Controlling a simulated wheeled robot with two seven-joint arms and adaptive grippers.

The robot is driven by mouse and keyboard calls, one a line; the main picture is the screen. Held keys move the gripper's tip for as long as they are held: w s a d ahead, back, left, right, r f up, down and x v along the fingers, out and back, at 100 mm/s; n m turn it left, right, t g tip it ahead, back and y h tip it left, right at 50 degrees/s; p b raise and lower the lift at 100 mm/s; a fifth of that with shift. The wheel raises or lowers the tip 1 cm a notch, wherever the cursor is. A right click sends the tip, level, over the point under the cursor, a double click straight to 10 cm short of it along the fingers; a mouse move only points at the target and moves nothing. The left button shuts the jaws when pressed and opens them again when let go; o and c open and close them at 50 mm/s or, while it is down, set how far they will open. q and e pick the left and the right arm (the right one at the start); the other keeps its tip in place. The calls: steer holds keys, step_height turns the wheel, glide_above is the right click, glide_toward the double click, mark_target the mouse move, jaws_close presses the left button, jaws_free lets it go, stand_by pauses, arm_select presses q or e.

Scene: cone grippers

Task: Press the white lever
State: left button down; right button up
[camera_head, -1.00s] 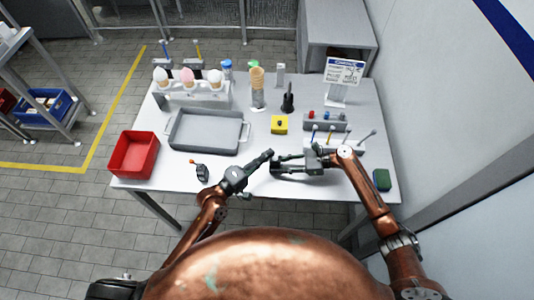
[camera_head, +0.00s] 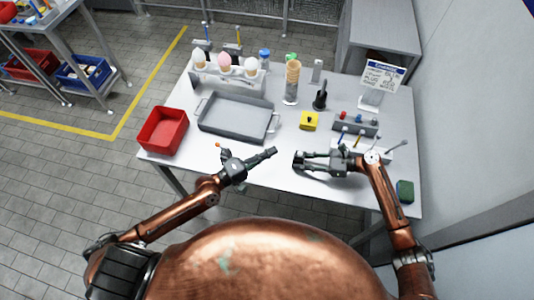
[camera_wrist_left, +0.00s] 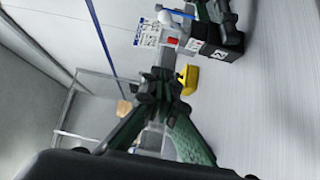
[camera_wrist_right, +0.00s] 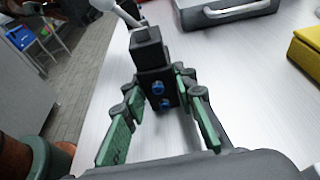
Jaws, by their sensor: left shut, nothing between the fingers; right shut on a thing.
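A black block with blue bolts sits between the fingers of my right gripper (camera_head: 299,160); in the right wrist view the block (camera_wrist_right: 154,75) shows close up. A white lever (camera_wrist_right: 127,17) with a round end leans out from behind its top, to the upper left. In the left wrist view a black box (camera_wrist_left: 222,48) with a white label is at the upper right. My left gripper (camera_head: 273,151) is shut and empty, a little left of the right fingertips and apart from them. It also shows in the left wrist view (camera_wrist_left: 155,86). The lever is too small to tell in the head view.
A small orange-knobbed device (camera_head: 218,146) stands just behind my left gripper. A grey tray (camera_head: 237,120), a red bin (camera_head: 162,130) and a yellow block (camera_head: 309,121) lie farther back. A rack with coloured knobs (camera_head: 355,125) and a green sponge (camera_head: 405,191) are at right.

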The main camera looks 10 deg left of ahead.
arm_select(q)
steer(key=shift+s+a+f, duration=0.35)
steer(key=shift+a, duration=0.15)
arm_select(e)
steer(key=o, duration=0.9)
